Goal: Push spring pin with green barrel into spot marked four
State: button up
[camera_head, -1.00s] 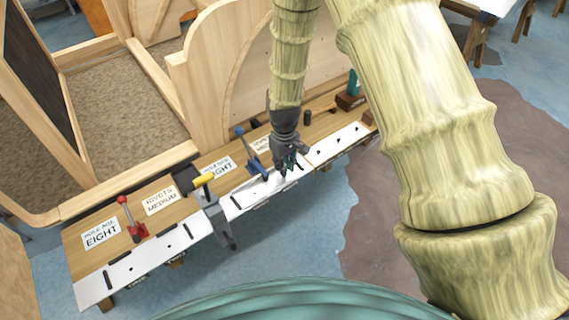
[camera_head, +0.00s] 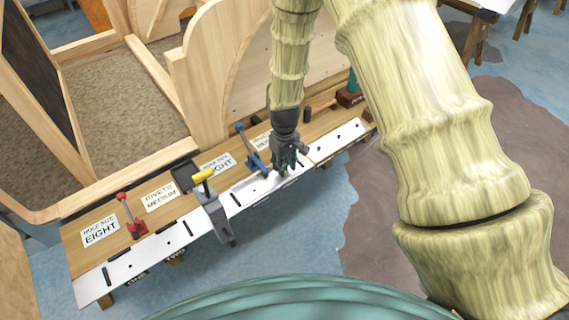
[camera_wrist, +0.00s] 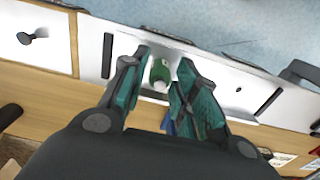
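The green-barrelled spring pin (camera_wrist: 160,72) shows in the wrist view between my gripper's teal fingers (camera_wrist: 162,85), with a pale end towards me. Small gaps seem to show on both sides, so the fingers look open around it rather than clamped. In the head view my gripper (camera_head: 285,166) is down at the white strip (camera_head: 240,195) along the bench's front edge, and it hides the pin there. I cannot read a spot marked four in either view.
On the bench stand a blue-handled tool (camera_head: 252,152), a yellow-handled clamp (camera_head: 210,208) and a red-handled tool (camera_head: 133,220). Paper labels (camera_head: 100,232) lie behind the strip. A wooden frame (camera_head: 205,85) rises behind the bench. Open floor (camera_head: 300,230) lies in front.

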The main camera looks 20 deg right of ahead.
jog(key=shift+o, duration=0.3)
jog(key=shift+r, duration=0.15)
notch_tip(320, 180, up, 12)
dwell(0.5)
jog(key=shift+f, duration=0.2)
dwell(0.6)
jog(key=s+d+f+m, duration=0.1)
jog(key=s+f, duration=0.7)
jog(key=f, duration=0.4)
jog(key=s+f+m, duration=0.1)
jog(key=s+f, duration=0.3)
jog(key=s, duration=0.5)
jog(key=s+d+f+m, duration=0.1)
jog(key=s+f, duration=0.4)
jog(key=s, duration=0.5)
jog(key=s+d+f+m, duration=0.1)
jog(key=s+f, duration=0.4)
jog(key=s, duration=0.4)
jog(key=shift+s+d, duration=0.2)
